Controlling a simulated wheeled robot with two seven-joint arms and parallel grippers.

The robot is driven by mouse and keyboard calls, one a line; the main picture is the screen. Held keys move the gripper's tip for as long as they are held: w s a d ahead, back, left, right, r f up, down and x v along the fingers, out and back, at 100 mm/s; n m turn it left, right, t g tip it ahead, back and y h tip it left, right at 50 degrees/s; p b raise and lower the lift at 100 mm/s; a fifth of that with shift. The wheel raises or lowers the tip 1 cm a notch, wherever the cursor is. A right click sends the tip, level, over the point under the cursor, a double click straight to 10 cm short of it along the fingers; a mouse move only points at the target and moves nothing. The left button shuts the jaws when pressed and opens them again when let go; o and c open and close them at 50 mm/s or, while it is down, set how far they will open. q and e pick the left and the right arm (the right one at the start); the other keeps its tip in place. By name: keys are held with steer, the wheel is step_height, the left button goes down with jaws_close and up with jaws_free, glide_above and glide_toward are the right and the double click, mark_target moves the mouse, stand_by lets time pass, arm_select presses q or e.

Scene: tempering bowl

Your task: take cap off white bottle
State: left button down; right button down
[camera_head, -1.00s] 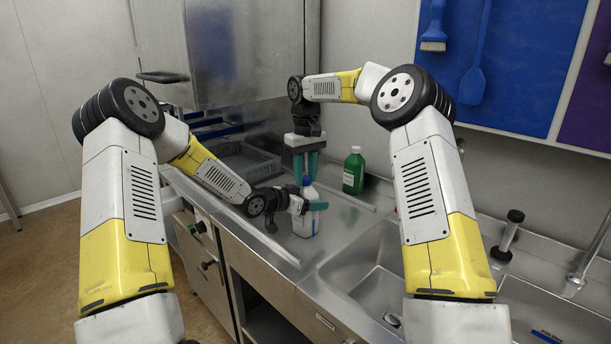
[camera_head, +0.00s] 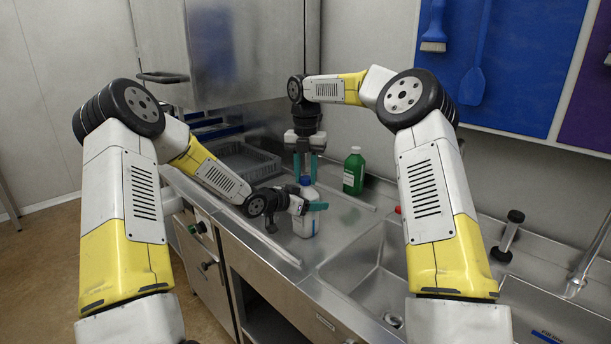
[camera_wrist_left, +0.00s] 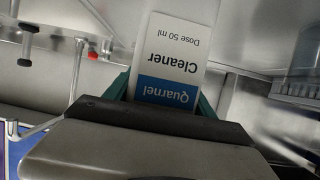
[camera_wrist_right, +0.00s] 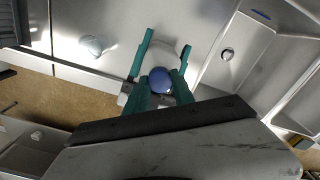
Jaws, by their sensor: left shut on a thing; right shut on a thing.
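The white bottle (camera_head: 306,220) stands upright on the steel counter with a blue cap (camera_head: 306,181) on top. My left gripper (camera_head: 312,206) is shut on its body from the left side. In the left wrist view the bottle's white and blue "Quarnel Cleaner" label (camera_wrist_left: 172,60) shows between the fingers. My right gripper (camera_head: 306,176) points straight down over the bottle and is shut on the blue cap. In the right wrist view the cap (camera_wrist_right: 159,80) is between the green fingertips, and the cap still appears seated on the bottle.
A grey crate (camera_head: 245,160) is at the back left. The sink basin (camera_head: 375,285) opens at the front right. A small red item (camera_head: 398,210) shows beside my right arm.

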mark_target(306, 177)
steer(key=n, duration=0.7)
steer(key=shift+w, duration=0.1)
steer(key=shift+r, duration=0.15)
steer(key=shift+r, duration=0.95)
steer(key=shift+r, duration=0.1)
steer(key=shift+r, duration=1.9)
arm_select(q)
steer(key=shift+c, duration=1.2)
jaws_free()
steer(key=shift+a, duration=0.1)
